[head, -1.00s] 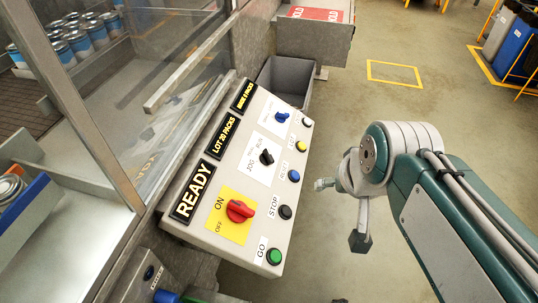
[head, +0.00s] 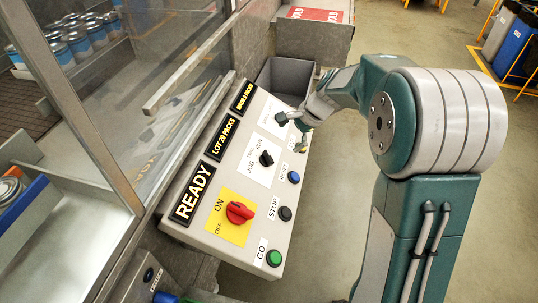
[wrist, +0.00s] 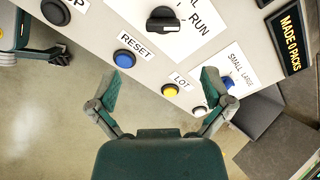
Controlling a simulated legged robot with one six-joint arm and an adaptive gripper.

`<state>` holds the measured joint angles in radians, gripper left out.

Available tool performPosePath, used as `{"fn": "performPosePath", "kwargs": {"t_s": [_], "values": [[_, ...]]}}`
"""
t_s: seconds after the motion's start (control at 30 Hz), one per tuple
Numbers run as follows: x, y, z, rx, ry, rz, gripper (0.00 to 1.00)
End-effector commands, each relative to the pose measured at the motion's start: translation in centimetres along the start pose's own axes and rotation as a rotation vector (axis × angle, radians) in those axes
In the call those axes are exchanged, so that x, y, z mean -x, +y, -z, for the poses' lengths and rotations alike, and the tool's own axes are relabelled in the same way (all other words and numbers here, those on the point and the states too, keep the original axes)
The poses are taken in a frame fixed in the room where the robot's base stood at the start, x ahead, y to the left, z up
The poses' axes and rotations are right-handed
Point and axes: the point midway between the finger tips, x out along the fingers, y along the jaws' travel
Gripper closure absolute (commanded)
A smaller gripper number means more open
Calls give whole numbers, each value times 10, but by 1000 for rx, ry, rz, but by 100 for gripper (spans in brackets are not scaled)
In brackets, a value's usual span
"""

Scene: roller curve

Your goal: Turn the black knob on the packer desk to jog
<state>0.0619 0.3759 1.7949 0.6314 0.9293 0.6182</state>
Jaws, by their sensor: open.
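The black knob (head: 266,158) sits on a white label plate with JOG and RUN on the sloped packer desk (head: 232,190). In the wrist view the black knob (wrist: 163,20) is at the top, with RUN to its right and JOG not showing. I cannot tell for sure which word it points to. My gripper (head: 292,133) is over the far right part of the desk, apart from the knob. In the wrist view my gripper (wrist: 162,80) has its fingers spread wide and empty, with the knob beyond the fingertips.
A red ON/OFF switch (head: 239,212), a black STOP button (head: 285,213) and a green GO button (head: 274,258) are nearer. A blue RESET button (wrist: 124,58), a yellow LOT button (wrist: 169,90) and a blue selector (wrist: 228,82) lie near the fingers. A grey bin (head: 282,80) stands behind.

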Motion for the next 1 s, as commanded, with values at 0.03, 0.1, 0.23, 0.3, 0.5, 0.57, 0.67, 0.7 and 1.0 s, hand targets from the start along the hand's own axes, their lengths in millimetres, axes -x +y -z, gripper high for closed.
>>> {"fn": "performPosePath", "kwargs": {"t_s": [0.03,0.1,0.23,0.3,0.5,0.57,0.67,0.7,1.0], "values": [[-6,-2,4,-24,-10,2,0],[-11,-4,7,-44,-17,4,0],[-20,-5,7,-49,-20,3,0],[-30,-4,6,-49,-21,2,0],[-66,-4,6,-48,-21,0,0],[-77,-4,6,-47,-20,1,0],[-94,-4,5,-46,-20,1,0],[-100,-4,5,-46,-19,1,0],[-119,-5,5,-45,-18,4,0]]}}
